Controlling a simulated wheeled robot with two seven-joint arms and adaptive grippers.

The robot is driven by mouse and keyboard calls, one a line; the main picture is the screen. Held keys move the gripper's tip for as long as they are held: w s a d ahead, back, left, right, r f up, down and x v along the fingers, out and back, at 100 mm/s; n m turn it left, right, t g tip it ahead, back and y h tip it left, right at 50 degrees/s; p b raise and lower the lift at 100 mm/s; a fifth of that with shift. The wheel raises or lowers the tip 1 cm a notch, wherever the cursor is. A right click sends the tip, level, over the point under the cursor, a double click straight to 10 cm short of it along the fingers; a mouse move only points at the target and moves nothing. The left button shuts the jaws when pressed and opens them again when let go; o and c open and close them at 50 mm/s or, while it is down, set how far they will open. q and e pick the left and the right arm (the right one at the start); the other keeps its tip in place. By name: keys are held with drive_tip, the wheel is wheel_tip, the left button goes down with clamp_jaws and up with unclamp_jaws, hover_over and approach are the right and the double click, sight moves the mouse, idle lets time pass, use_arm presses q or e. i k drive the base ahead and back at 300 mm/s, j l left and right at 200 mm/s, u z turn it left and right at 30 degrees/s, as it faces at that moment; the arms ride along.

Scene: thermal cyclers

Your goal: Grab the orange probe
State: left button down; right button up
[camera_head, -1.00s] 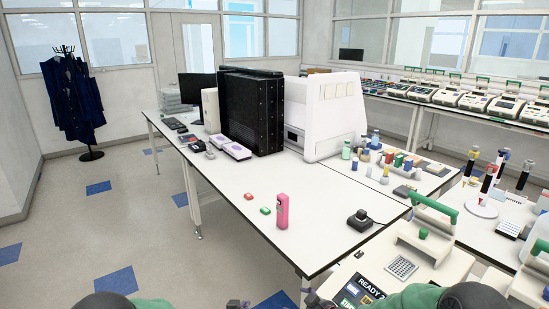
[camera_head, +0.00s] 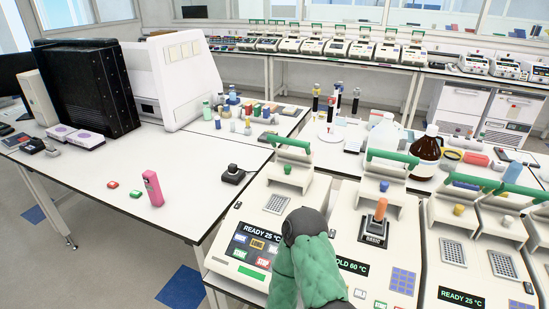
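An orange probe (camera_head: 380,210) stands upright in a dark block (camera_head: 374,231) on a thermal cycler (camera_head: 386,262) right of centre. That cycler's partly hidden display reads "OLD 60 °C", and its green-handled lid is raised behind the probe. Nothing of mine touches the probe. A green arm link of mine with a dark round joint rises from the bottom centre, left of the probe, and covers part of the cyclers. I cannot tell surely which arm it is. Neither gripper is visible.
A cycler (camera_head: 249,242) reading "READY 25 °C" stands left of the probe's cycler, and another (camera_head: 449,264) stands right. A pink device (camera_head: 153,189) stands on the left table. A brown bottle (camera_head: 428,151) and clear bottle (camera_head: 382,136) stand behind.

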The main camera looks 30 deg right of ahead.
sight(381, 208)
drive_tip(key=z, duration=0.45)
drive_tip(key=k+l+z, duration=0.1)
drive_tip(key=z, duration=0.8)
drive_tip(key=l+z, duration=0.15)
drive_tip(key=z, duration=0.3)
drive_tip(key=i+l, duration=0.1)
drive_tip(key=l, duration=0.65)
